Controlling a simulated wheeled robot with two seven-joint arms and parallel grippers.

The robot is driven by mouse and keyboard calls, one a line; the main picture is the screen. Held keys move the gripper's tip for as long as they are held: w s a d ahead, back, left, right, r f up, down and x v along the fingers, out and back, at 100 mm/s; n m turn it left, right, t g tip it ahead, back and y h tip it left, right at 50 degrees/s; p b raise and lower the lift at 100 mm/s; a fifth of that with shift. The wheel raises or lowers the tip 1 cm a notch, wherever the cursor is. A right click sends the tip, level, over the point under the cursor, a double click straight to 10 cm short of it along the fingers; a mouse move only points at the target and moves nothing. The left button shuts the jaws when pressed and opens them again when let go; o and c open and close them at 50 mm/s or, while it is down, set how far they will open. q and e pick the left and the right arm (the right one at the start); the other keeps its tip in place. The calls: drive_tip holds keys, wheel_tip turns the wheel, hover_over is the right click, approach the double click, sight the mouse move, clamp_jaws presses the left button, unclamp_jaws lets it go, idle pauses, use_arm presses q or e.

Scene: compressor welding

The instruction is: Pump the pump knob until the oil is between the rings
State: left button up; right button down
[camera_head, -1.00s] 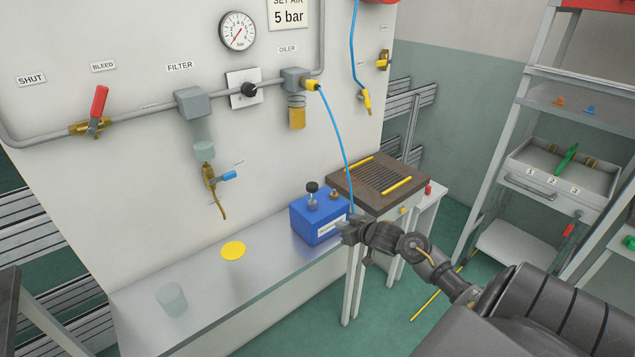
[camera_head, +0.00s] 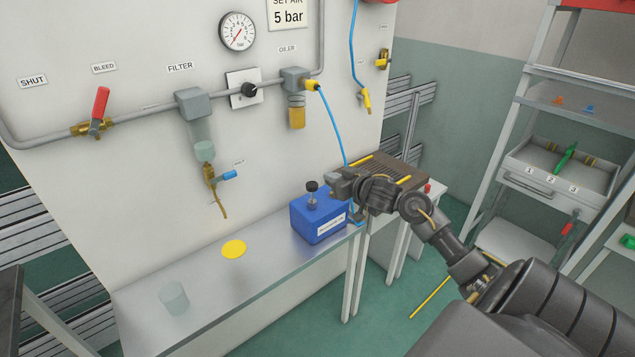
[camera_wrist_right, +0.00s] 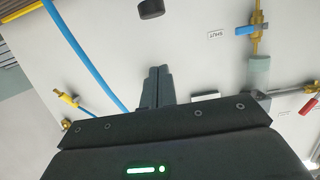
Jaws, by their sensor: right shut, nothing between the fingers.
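The blue pump box (camera_head: 318,219) stands on the metal bench, with a black pump knob (camera_head: 312,186) on a short stem on its top. My right gripper (camera_head: 336,182) is beside the knob, to its right, at about the same height in the picture and apart from it. Its fingers (camera_wrist_right: 157,88) are shut and empty in the right wrist view. A dark round object, probably the knob (camera_wrist_right: 151,8), shows at that view's top edge. The oiler (camera_head: 297,110) on the wall holds amber oil in its bowl; its rings are too small to read. My left gripper is not seen.
A blue hose (camera_head: 335,125) hangs from the oiler down behind my right gripper. A dark slatted block (camera_head: 412,180) with yellow strips lies right of the pump. A clear cup (camera_head: 173,297) and a yellow disc (camera_head: 233,249) are on the bench, with free room between.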

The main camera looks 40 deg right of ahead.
drive_tip(key=p, duration=0.2)
hover_over(312, 187)
drive_tip(key=s+d, duration=0.1)
drive_tip(key=f, duration=0.6)
drive_tip(key=shift+s, duration=0.2)
wheel_tip(312, 187, down, 5)
drive_tip(key=shift+r+b, duration=0.15)
drive_tip(key=shift+b, duration=1.05)
drive_tip(key=shift+s, duration=0.1)
drive_tip(key=shift+r, duration=0.15)
